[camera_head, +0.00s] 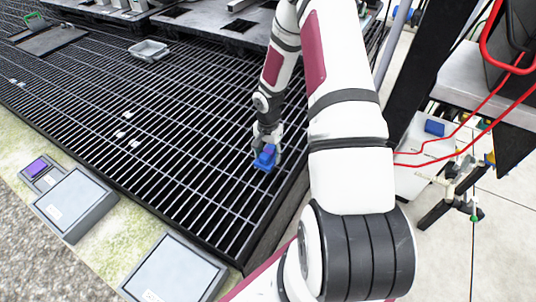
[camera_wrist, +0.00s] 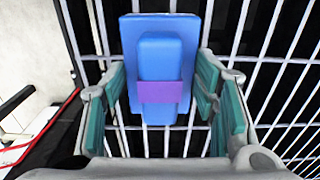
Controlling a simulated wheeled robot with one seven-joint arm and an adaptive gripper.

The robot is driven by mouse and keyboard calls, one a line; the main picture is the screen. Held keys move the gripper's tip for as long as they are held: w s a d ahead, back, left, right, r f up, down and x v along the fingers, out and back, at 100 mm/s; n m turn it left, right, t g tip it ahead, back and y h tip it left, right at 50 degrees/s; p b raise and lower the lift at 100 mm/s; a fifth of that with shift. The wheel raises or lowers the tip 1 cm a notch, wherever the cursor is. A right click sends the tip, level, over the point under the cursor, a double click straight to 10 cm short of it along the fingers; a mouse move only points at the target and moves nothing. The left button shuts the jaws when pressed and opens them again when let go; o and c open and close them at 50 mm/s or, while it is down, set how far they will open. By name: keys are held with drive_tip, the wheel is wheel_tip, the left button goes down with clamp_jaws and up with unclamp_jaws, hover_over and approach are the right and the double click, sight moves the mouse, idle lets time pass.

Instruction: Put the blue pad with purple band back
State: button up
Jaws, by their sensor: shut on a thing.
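The blue pad with a purple band (camera_wrist: 158,55) has a wide flat blue base and a narrower raised blue block, with the band across the block's near part. My gripper (camera_wrist: 160,88) is shut on it, with teal finger pads on either side of the block. In the head view, the blue pad (camera_head: 264,160) shows below my gripper (camera_head: 267,146), over the right part of the black grating near its edge. I cannot tell whether the pad touches the bars.
The black slatted grating (camera_head: 190,130) is mostly clear. A grey tray (camera_head: 149,52) sits at the back. A purple-topped item (camera_head: 36,167) and two grey boxes (camera_head: 76,206) (camera_head: 172,272) line the left front. A blue block (camera_head: 434,127) sits on a white case (camera_head: 412,170) at right, near red cables.

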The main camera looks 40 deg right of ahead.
drive_tip(key=o, duration=1.1)
wheel_tip(320, 180, up, 12)
drive_tip(key=p, duration=0.3)
wheel_tip(320, 180, up, 13)
drive_tip(key=n+h, duration=0.1)
drive_tip(key=n, duration=0.2)
hover_over(268, 151)
drive_tip(key=s+a, duration=0.3)
drive_tip(key=a, duration=0.1)
drive_tip(key=s+a+r+n, duration=0.3)
drive_tip(key=s+a+r, duration=0.25)
drive_tip(key=r, duration=0.35)
drive_tip(key=s+a+r+n, duration=0.2)
drive_tip(key=s+a+r, duration=0.1)
drive_tip(key=s, duration=0.4)
drive_tip(key=s+a+r+n, duration=0.3)
drive_tip(key=s+a, duration=0.2)
drive_tip(key=s, duration=0.1)
drive_tip(key=s+a+r+n+t+y, duration=0.1)
drive_tip(key=s+a+r+n, duration=0.1)
drive_tip(key=s, duration=0.5)
drive_tip(key=shift+s+a+r+n, duration=0.3)
drive_tip(key=shift+a+r+n, duration=0.1)
drive_tip(key=shift+a, duration=0.5)
